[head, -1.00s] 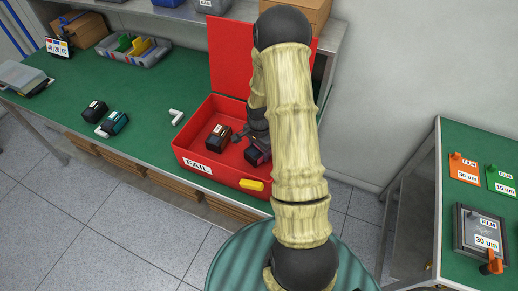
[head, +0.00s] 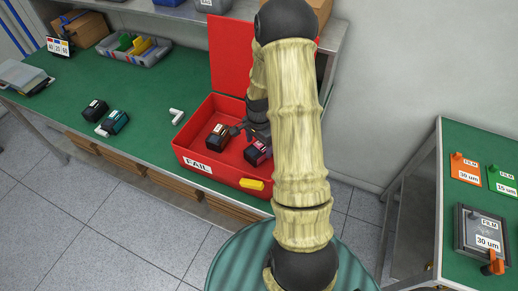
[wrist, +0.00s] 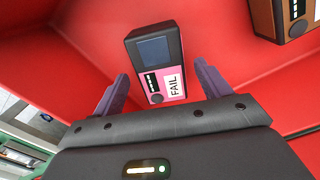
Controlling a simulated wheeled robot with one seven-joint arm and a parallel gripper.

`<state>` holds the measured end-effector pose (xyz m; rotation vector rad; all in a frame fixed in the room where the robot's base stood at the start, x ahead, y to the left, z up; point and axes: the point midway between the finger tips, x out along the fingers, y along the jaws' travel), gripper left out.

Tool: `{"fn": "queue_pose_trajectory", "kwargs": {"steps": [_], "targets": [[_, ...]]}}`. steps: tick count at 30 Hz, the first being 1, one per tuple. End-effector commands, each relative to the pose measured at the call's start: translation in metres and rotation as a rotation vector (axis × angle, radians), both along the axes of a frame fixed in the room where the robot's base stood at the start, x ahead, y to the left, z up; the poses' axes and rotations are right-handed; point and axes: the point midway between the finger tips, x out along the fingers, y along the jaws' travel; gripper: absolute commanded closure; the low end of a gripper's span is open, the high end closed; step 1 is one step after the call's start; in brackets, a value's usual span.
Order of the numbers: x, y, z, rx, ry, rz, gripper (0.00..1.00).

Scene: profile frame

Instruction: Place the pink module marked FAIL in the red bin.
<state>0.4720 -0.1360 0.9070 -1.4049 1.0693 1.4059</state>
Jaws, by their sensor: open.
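The pink module marked FAIL (wrist: 155,62) lies inside the red bin, on its floor, in the wrist view. It also shows in the head view (head: 257,152), partly hidden by my arm. The red bin (head: 228,172) has its lid open and a FAIL label on its front. My gripper (wrist: 160,88) is open above the bin floor, its fingers on either side of the module's near end with gaps.
A brown module (head: 218,137) also lies in the red bin, left of the pink one. A black module (head: 94,110), a teal module (head: 113,123) and a white piece (head: 176,116) lie on the green bench (head: 150,150). A grey tray (head: 135,47) stands at the back.

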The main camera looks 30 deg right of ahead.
Motion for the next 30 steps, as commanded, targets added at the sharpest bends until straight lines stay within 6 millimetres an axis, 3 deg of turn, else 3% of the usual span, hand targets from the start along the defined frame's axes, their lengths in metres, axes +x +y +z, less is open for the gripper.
{"fn": "queue_pose_trajectory", "kwargs": {"steps": [9, 15, 30], "targets": [[0.001, 0.0, 0.056, -0.002, -0.006, -0.001, 0.24], [0.0, 0.0, 0.083, 0.0, -0.002, -0.001, 0.24], [0.0, 0.0, 0.089, 0.0, 0.0, 0.0, 0.24]]}}
